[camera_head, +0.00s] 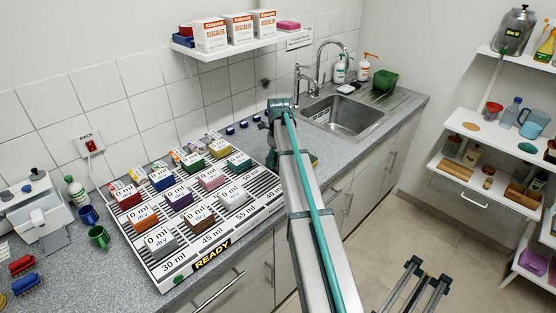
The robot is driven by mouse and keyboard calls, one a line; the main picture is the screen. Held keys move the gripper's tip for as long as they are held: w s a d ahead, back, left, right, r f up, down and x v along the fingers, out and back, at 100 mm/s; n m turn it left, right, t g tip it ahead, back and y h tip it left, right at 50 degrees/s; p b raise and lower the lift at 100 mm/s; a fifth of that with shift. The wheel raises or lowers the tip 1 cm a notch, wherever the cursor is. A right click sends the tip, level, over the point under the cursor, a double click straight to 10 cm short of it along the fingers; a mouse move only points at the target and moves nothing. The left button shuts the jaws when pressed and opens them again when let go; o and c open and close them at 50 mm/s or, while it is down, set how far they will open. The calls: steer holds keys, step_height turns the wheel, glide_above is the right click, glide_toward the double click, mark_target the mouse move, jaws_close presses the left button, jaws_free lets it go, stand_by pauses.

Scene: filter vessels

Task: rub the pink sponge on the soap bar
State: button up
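A pink block labelled "0 ml dry" (210,179), seemingly the pink sponge, sits on the striped rack (178,277) among blocks of other colours. Another pink item (289,25) lies on the wall shelf; I cannot tell whether it is a sponge. A small pale bar (346,88), seemingly the soap bar, lies behind the sink near the bottles. My arm reaches up the middle to the counter. My gripper (272,158) is mostly hidden beside the arm, right of the rack; its fingers and any held thing cannot be made out.
The steel sink (345,116) and tap (322,72) stand right of my arm, with a green tub (384,80) behind. Descaler boxes (239,27) stand on the wall shelf. Mugs (98,237), brushes (24,284) and a machine (40,205) stand left. Shelves line the right wall.

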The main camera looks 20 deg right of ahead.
steer(key=shift+f, duration=0.55)
stand_by(1.5)
steer(key=shift+r+p, duration=2.05)
steer(key=shift+r, duration=1.55)
